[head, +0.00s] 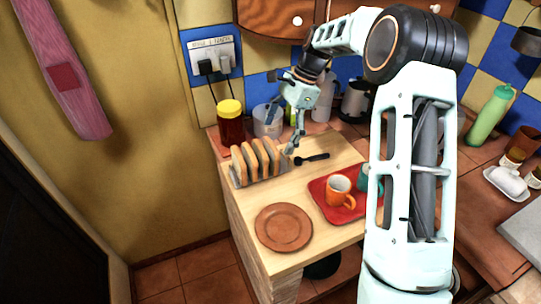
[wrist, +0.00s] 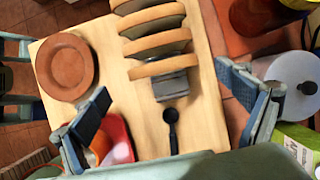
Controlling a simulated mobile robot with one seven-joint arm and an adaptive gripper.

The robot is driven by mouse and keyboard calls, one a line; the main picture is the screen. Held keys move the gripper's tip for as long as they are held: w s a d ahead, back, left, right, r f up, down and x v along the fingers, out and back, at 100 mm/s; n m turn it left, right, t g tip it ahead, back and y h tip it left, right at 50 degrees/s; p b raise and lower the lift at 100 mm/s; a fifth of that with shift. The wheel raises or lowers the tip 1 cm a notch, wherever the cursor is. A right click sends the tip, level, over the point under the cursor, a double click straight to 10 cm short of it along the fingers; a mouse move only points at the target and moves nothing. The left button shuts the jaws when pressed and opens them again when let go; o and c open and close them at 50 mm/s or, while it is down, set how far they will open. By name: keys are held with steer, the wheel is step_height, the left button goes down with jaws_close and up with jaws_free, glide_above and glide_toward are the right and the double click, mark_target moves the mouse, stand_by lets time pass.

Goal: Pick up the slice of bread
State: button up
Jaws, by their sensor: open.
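Several slices of bread (head: 257,158) stand upright in a grey rack on the wooden counter board, left of my gripper in the head view. In the wrist view the nearest slice of bread (wrist: 163,67) lies across the upper middle, with the grey end of the rack (wrist: 172,86) below it. My gripper (head: 294,152) hangs just right of the rack. In the wrist view my gripper (wrist: 170,105) is open and empty, its two fingers wide apart on either side of the bread. I cannot tell the exact height of the fingertips.
A black spoon (head: 312,158) lies right of the rack. A jar with yellow lid (head: 231,125) stands behind the rack, beside a clear jug (head: 266,122).

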mark_target(271, 149)
steer(key=x, duration=0.5)
steer(key=shift+w+a+f+p, duration=0.1)
steer(key=shift+a+f+p, duration=0.1)
steer(key=shift+f+p, duration=0.2)
steer(key=c, duration=1.2)
steer(key=shift+r, duration=0.1)
